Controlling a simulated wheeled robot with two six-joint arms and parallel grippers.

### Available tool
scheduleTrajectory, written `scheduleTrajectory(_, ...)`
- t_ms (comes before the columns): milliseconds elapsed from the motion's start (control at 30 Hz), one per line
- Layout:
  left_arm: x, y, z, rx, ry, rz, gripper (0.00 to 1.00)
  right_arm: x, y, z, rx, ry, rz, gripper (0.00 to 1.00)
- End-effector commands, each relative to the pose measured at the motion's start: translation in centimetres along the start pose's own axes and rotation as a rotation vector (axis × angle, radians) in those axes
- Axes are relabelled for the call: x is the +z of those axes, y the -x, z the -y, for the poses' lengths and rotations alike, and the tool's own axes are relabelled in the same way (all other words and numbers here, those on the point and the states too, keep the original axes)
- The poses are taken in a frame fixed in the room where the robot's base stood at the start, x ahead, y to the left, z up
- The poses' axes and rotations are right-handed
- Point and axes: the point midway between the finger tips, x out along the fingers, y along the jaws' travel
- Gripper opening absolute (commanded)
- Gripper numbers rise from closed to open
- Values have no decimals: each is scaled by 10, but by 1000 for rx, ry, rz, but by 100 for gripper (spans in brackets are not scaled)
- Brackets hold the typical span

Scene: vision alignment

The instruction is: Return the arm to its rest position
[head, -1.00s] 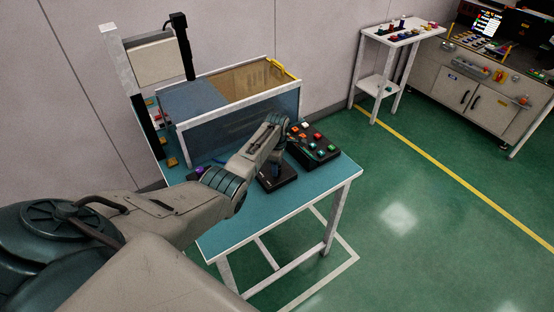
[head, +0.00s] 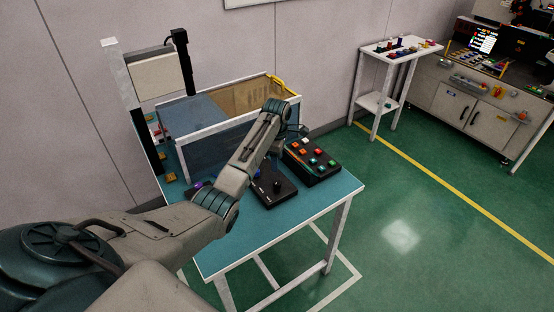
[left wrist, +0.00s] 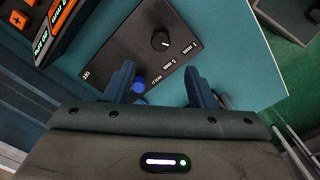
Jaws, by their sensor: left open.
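My left arm reaches from the left over a teal-topped table (head: 245,235). Its gripper (head: 298,132) is small and partly hidden behind the wrist in the head view. In the left wrist view the two fingers of the gripper (left wrist: 160,75) are apart, with nothing held between them. Beyond them lies a black control box (left wrist: 120,42) with a round black knob (left wrist: 160,40) and a blue button (left wrist: 139,85). The gripper appears raised above the box, which also shows in the head view (head: 280,196). My right gripper is not in view.
A black panel with several coloured buttons (head: 312,158) sits beside the control box. An open-topped bin (head: 212,147) and a post frame (head: 126,90) stand behind. A white side table (head: 385,48) and a grey cabinet (head: 470,100) are at the back right. Green floor (head: 440,210) is clear.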

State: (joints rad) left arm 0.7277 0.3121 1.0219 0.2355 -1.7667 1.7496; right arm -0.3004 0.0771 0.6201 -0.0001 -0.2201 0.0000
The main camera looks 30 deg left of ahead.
Motion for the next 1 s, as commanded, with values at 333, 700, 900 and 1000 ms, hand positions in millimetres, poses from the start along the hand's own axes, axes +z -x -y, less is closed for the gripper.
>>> scheduleTrajectory(333,0,-2,1,0,-4,-1,50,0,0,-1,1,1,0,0)
scheduleTrajectory(700,14,-69,92,63,-492,-64,50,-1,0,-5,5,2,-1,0)
scheduleTrajectory(900,20,-96,179,109,-881,-106,50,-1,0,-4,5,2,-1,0)
scheduleTrajectory(1000,21,-101,225,131,-1069,-128,50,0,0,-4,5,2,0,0)
